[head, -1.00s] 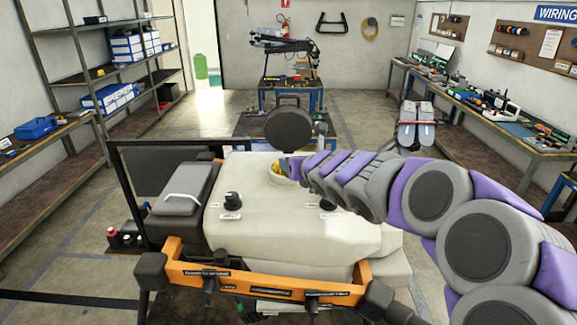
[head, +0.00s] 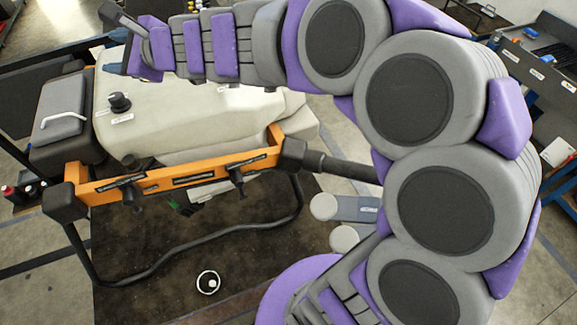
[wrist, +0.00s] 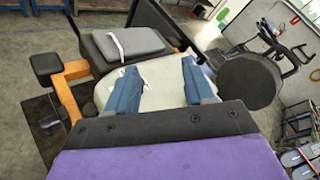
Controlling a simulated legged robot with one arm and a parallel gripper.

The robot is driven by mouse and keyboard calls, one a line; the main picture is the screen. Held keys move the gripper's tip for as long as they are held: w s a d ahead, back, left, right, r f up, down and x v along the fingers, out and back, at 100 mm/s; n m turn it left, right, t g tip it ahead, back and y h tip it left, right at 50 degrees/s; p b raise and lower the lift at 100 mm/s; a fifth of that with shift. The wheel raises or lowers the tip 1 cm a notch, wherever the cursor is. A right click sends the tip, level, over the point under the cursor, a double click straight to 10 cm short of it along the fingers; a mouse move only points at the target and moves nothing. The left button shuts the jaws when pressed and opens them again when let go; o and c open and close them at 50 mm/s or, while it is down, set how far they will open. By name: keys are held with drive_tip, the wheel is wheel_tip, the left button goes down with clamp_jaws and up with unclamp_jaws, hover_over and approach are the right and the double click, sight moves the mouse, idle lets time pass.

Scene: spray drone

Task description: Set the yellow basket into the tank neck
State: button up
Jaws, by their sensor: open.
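The cream tank (head: 185,115) sits in the drone's orange frame (head: 180,180), partly behind my arm in the head view. Its neck and the yellow basket cannot be made out in either current view. My gripper (wrist: 160,66) is open in the wrist view, its two blue fingers apart with nothing seen between them. The tank top (wrist: 160,85) shows beyond and between the fingers. In the head view the gripper end is at the upper left, above the tank's far side.
A grey battery-like block (head: 62,112) sits at the tank's left, and a black knob (head: 120,102) is on the tank top. A round dark disc (wrist: 250,80) stands beyond the tank. A small white-ringed disc (head: 208,282) is on the dark floor mat (head: 150,295).

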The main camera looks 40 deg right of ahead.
drive_tip(key=s+a+f+n+g, duration=0.4)
drive_tip(key=s+f+n, duration=0.2)
drive_tip(key=s+n, duration=0.3)
drive_tip(key=s+a+f+n+g, duration=0.4)
drive_tip(key=s+f+n, duration=0.15)
drive_tip(key=s, duration=0.45)
drive_tip(key=s+d+f+n+g+h, duration=0.3)
drive_tip(key=s+d+f+h, duration=0.1)
drive_tip(key=s+d, duration=0.5)
drive_tip(key=s+d+f+n+g+h, duration=0.3)
drive_tip(key=s+d+f, duration=0.3)
drive_tip(key=s, duration=0.5)
drive_tip(key=d+n+h, duration=0.1)
drive_tip(key=d, duration=0.1)
drive_tip(key=shift+d+g, duration=0.3)
drive_tip(key=shift+d, duration=0.05)
drive_tip(key=shift+n, duration=0.25)
wheel_tip(320, 180, down, 15)
drive_tip(key=b, duration=1.5)
